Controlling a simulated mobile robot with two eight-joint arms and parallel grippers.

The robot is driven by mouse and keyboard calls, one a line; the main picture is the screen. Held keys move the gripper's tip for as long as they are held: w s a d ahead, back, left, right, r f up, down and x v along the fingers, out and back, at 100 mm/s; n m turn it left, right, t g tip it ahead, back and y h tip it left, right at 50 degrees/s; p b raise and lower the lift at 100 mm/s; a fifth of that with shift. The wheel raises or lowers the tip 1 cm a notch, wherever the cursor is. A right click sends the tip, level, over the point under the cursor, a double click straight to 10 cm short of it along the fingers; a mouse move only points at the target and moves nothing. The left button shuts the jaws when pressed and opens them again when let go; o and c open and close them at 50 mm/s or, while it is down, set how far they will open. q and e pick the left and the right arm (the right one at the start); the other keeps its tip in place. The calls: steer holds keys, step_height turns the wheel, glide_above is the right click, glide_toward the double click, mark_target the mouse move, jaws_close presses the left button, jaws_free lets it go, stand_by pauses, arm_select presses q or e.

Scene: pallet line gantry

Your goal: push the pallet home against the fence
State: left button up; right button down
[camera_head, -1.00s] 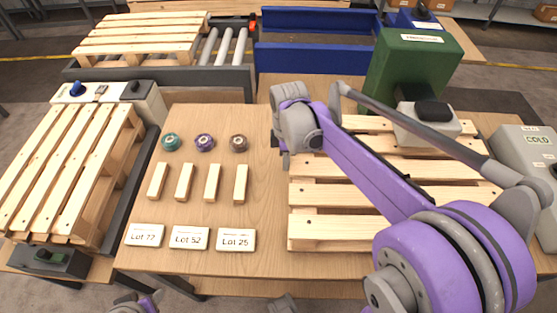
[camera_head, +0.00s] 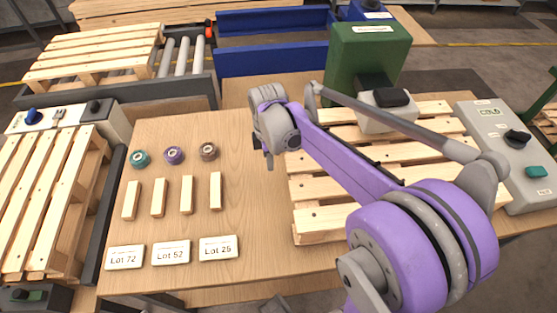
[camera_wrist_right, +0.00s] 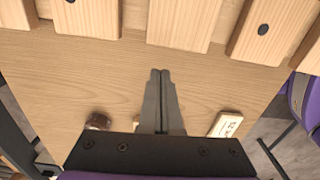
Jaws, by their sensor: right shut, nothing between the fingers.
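The wooden pallet (camera_head: 320,222) lies flat on the table (camera_head: 250,250), partly hidden behind my right arm. Its slat ends (camera_wrist_right: 185,22) cross the top of the right wrist view. My right gripper (camera_wrist_right: 160,75) is shut and empty, low over the wood and pointing at the slats. In the head view it is at the pallet's left side; I cannot tell whether the fingertips touch. I cannot clearly make out a fence at the pallet's far side. My left gripper is not in view.
A green machine (camera_head: 365,55) stands behind the pallet, and a grey control box (camera_head: 495,150) stands to its right. Left are small discs (camera_head: 174,155), wooden sticks (camera_head: 187,195) and lot cards (camera_head: 171,253). Blue rails (camera_head: 270,60) stand behind the table.

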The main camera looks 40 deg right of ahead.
step_height(320, 180, up, 10)
steer(key=p, duration=0.1)
steer(key=shift+w+a, duration=0.2)
steer(key=shift+a, duration=0.1)
steer(key=s+a+f+m+t+p, duration=0.4)
steer(key=s+a+f+m+t, duration=0.1)
steer(key=s+a+m, duration=0.6)
steer(key=shift+s+a+f+m+p, duration=0.2)
steer(key=shift+s+a+m+p, duration=0.2)
steer(key=shift+s+m, duration=0.15)
